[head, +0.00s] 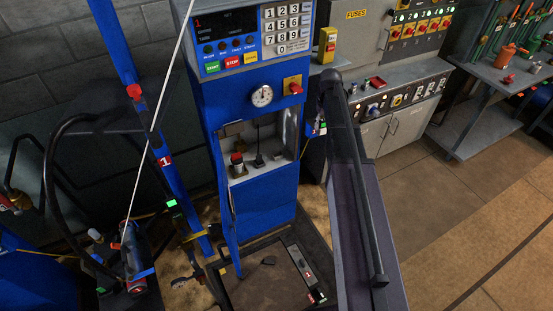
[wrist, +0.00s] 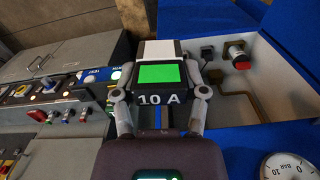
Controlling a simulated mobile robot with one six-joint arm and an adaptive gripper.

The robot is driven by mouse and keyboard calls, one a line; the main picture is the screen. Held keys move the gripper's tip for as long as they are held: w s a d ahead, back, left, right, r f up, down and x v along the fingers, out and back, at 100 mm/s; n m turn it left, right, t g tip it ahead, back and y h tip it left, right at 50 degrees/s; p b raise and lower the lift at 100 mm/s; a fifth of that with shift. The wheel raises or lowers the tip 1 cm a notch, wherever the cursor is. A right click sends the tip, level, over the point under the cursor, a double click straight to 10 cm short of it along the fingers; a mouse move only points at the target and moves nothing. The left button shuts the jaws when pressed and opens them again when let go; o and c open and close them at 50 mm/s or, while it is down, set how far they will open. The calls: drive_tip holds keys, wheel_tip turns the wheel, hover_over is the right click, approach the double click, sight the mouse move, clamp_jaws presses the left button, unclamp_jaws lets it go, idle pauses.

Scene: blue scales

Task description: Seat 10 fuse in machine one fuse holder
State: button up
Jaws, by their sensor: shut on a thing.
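In the wrist view my gripper (wrist: 158,98) is shut on a dark fuse (wrist: 160,99) marked "10 A". The fuse has a bright green face and a pale block at its far end. Machine one (head: 258,205) is the blue cabinet with a "1" on its panel. Its open grey recess (head: 282,153) holds a red-topped part (head: 237,162) and a black part (head: 258,159). The recess also shows at the right in the wrist view (wrist: 260,85), beyond the held fuse and apart from it. I cannot tell which part is the fuse holder. In the head view my arm mostly hides my gripper.
A grey cabinet stands right of the machine, with a "FUSES" label (head: 356,14) and a row of red fuses (head: 422,27). A pressure gauge (head: 262,95) and red knob (head: 296,88) sit above the recess. A blue post (head: 150,110) stands left. Floor at right is clear.

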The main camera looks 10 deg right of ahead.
drive_tip(key=w+a+f+b, duration=0.2)
drive_tip(key=a+f+b, duration=0.2)
drive_tip(key=f+b, duration=0.7)
drive_tip(key=w+a+f+b, duration=0.3)
drive_tip(key=f+b, duration=0.8)
drive_tip(key=w+a+f+n+b, duration=0.1)
drive_tip(key=w+a+f+b, duration=0.2)
drive_tip(key=f+b, duration=0.7)
drive_tip(key=shift+w+a+f+b, duration=0.15)
drive_tip(key=shift+a+f+b, duration=0.3)
drive_tip(key=shift+a, duration=0.35)
drive_tip(key=w, duration=0.5)
drive_tip(key=w+a+f+b, duration=0.1)
drive_tip(key=w, duration=0.8)
drive_tip(key=shift+w+a+f, duration=0.2)
drive_tip(key=shift+w+a, duration=0.05)
drive_tip(key=shift+w, duration=0.05)
drive_tip(key=shift+w, duration=0.45)
drive_tip(key=shift+w+f+b, duration=0.25)
drive_tip(key=shift+w+b, duration=0.05)
drive_tip(key=shift+b, duration=0.1)
drive_tip(key=shift+s+f+b, duration=0.1)
drive_tip(key=shift+f+b, duration=1.45)
drive_tip(key=shift+f, duration=0.05)
drive_tip(key=shift+f, duration=0.1)
